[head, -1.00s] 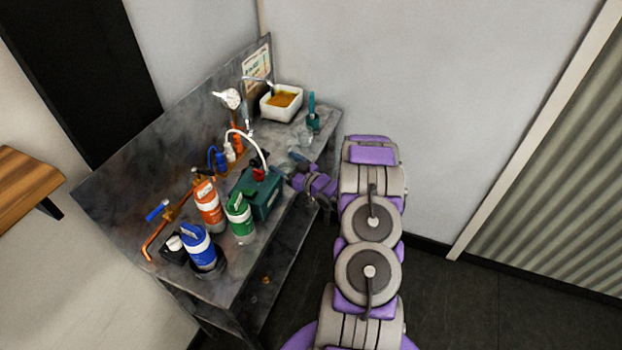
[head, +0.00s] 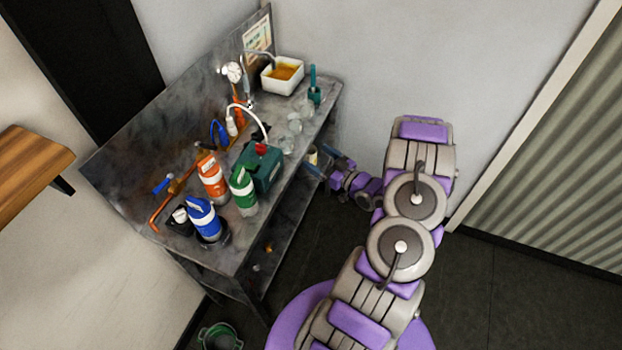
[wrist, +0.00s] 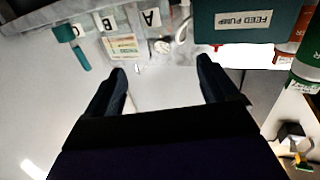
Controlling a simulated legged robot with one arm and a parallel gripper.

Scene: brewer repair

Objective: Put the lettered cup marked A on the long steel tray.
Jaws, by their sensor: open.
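Cup A (wrist: 150,20) is a clear cup with a black A on a white label, at the top of the wrist view. Cup B (wrist: 107,24) and cup C (wrist: 76,31) stand left of it. In the head view the clear cups (head: 290,136) stand on the bench near its right edge. Their letters cannot be read there. My gripper (head: 323,164) is just off the bench's front edge. In the wrist view its two fingers (wrist: 161,72) are spread with nothing held, and cup A lies ahead between their directions. I cannot make out the long steel tray.
The grey bench (head: 222,262) holds a green feed pump (head: 262,170), just right of cup A in the wrist view. Blue, green and orange canisters (head: 212,180) crowd its near end. A white basin (head: 282,76) and teal tool (head: 314,88) are at the far end. A bucket (head: 220,336) stands on the floor.

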